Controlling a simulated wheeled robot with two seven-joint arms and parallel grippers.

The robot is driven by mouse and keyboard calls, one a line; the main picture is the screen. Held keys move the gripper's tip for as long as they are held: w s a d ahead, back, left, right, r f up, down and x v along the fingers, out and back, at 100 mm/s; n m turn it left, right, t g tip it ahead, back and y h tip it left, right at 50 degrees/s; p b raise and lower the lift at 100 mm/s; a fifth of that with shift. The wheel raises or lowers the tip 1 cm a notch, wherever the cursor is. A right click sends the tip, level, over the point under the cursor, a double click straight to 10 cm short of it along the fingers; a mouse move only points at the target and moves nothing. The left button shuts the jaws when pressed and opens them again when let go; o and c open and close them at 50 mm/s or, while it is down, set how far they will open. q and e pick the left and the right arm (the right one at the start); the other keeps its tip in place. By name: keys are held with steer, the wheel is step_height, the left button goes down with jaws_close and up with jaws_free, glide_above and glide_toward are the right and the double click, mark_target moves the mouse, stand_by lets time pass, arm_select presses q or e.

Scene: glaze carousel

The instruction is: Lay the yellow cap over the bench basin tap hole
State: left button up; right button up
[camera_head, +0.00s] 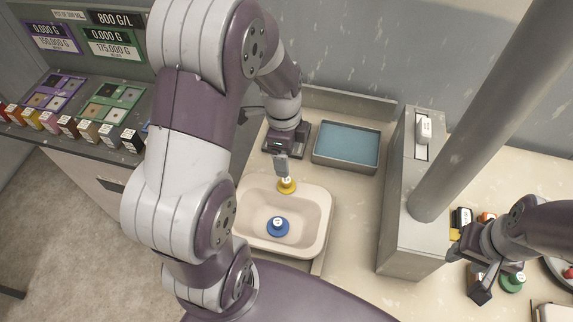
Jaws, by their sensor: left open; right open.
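The yellow cap (287,186) sits at the back rim of the cream bench basin (318,205), with its knob upward. No tap hole shows; the spot under the cap is hidden. A blue cap (278,228) sits in the bottom of the basin. My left gripper (281,172) is open and points down just above the yellow cap, close to its knob. I cannot tell whether the fingers touch it. My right gripper (470,272) is open at the lower right, beside a green cap (513,282), and holds nothing that I can make out.
A tray of blue water (346,145) stands behind the basin. A grey housing (412,225) and a thick slanted pole (470,120) stand between the basin and my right gripper. Small coloured blocks (70,127) line the left bench. Bare bench lies right of the basin.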

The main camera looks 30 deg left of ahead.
arm_select(q)
steer(key=s+d+r+n, duration=0.1)
steer(key=s+d+n, duration=0.1)
steer(key=n, duration=0.5)
steer(key=s+d+r+n+t, duration=0.1)
steer(key=s+d+r+n, duration=0.1)
steer(key=s+n, duration=0.3)
steer(key=n, duration=0.3)
steer(key=shift+s+d+y, duration=0.2)
steer(key=shift+y, duration=0.2)
step_height(320, 180, down, 7)
steer(key=b, duration=0.7)
